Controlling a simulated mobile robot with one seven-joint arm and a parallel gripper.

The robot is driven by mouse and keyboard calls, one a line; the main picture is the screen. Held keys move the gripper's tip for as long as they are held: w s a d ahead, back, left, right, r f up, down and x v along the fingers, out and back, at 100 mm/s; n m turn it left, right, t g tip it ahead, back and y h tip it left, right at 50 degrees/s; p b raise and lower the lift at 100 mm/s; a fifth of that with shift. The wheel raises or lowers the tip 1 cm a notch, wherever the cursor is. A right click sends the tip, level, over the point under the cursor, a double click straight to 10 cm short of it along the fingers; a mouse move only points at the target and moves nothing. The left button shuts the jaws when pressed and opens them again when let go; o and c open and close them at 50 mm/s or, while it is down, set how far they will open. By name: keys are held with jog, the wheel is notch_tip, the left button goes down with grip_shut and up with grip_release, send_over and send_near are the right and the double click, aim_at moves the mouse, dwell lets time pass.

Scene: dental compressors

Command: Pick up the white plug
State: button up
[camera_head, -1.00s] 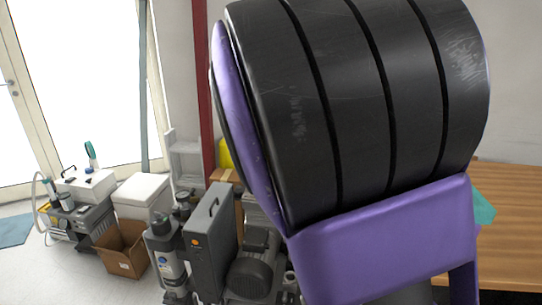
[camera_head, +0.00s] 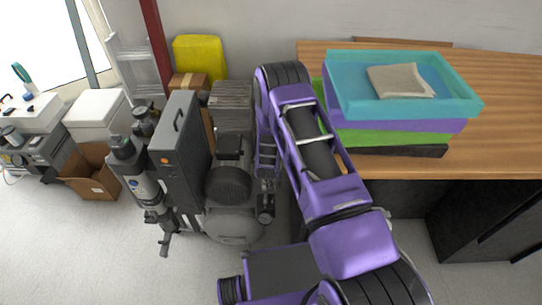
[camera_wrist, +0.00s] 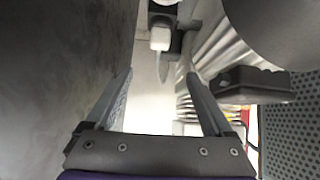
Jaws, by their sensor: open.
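In the wrist view, a small white plug (camera_wrist: 160,39) sits at a dark socket-like part near the top centre, with a pale cable hanging below it. My gripper (camera_wrist: 158,76) is open, its two grey fingers spread apart. The plug is beyond the fingertips, roughly in line with the gap between them, and nothing is held. In the head view, my purple arm reaches down beside the compressor (camera_head: 230,183). I cannot make out the plug there.
A tall grey unit (camera_head: 182,150) stands left of the compressor. A wooden table (camera_head: 510,130) on the right carries stacked trays (camera_head: 345,104). In the wrist view, a dark wall-like surface (camera_wrist: 55,60) is close on the left, and ribbed pale parts (camera_wrist: 215,55) are on the right.

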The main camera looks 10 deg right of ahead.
jog(key=b+x, duration=0.2)
jog(key=x, duration=1)
jog(key=shift+s+d+f+b, duration=0.1)
jog(key=shift+f+b, duration=0.15)
jog(key=shift+b, duration=0.1)
jog(key=b+x, duration=0.2)
jog(key=x, duration=0.2)
jog(key=shift+f, duration=0.25)
jog(key=shift+w+d+f, duration=0.1)
jog(key=shift+w+f, duration=0.15)
jog(key=shift+w, duration=0.15)
grip_shut()
